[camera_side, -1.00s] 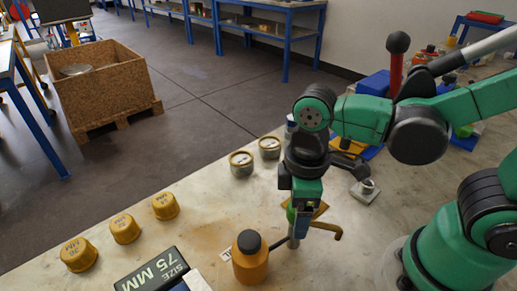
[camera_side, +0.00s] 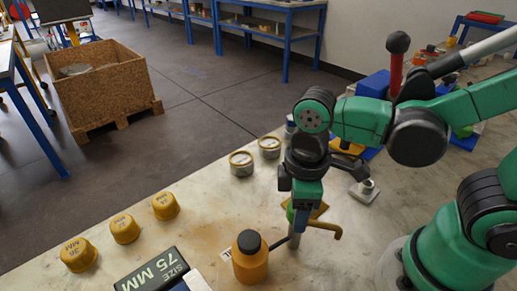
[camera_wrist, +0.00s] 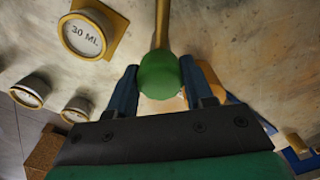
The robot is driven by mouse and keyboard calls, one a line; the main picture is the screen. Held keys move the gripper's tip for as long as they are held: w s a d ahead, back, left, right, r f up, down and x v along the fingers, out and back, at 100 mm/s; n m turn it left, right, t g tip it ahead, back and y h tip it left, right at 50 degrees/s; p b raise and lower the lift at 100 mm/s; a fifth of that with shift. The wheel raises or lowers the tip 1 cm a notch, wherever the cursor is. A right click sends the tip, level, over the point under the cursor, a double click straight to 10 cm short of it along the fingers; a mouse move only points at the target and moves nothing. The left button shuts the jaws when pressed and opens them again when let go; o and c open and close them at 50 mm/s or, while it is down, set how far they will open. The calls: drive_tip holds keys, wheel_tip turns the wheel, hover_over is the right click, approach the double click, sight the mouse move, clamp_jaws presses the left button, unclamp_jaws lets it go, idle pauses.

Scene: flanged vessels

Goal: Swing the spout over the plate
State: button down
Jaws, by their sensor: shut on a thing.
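A brass spout (camera_side: 327,228) runs to the right from a grey upright post (camera_side: 294,241) and bends down at its end. In the wrist view the spout (camera_wrist: 162,25) runs up from a green knob (camera_wrist: 158,75). My gripper (camera_wrist: 160,82) is shut on the green knob, one blue finger on each side. A yellow square plate (camera_wrist: 109,46) bears a round disc marked 30 ML and lies left of the spout in the wrist view, apart from it. In the side view the plate (camera_side: 321,209) is partly hidden behind my gripper (camera_side: 296,212).
An orange bottle (camera_side: 250,262) with a dark cap stands close to the post. Two round tins (camera_side: 241,163) stand behind, and several yellow caps (camera_side: 125,229) sit at the left. A "SIZE 75 MM" block (camera_side: 155,272) lies in front. Bare tabletop lies between caps and tins.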

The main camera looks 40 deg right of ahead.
drive_tip(key=shift+n, duration=0.3)
drive_tip(key=n, duration=0.7)
drive_tip(key=shift+n, duration=0.3)
drive_tip(key=n, duration=0.4)
drive_tip(key=shift+n, duration=2.2)
drive_tip(key=shift+c, duration=1.7)
unclamp_jaws()
drive_tip(key=shift+r, duration=2.85)
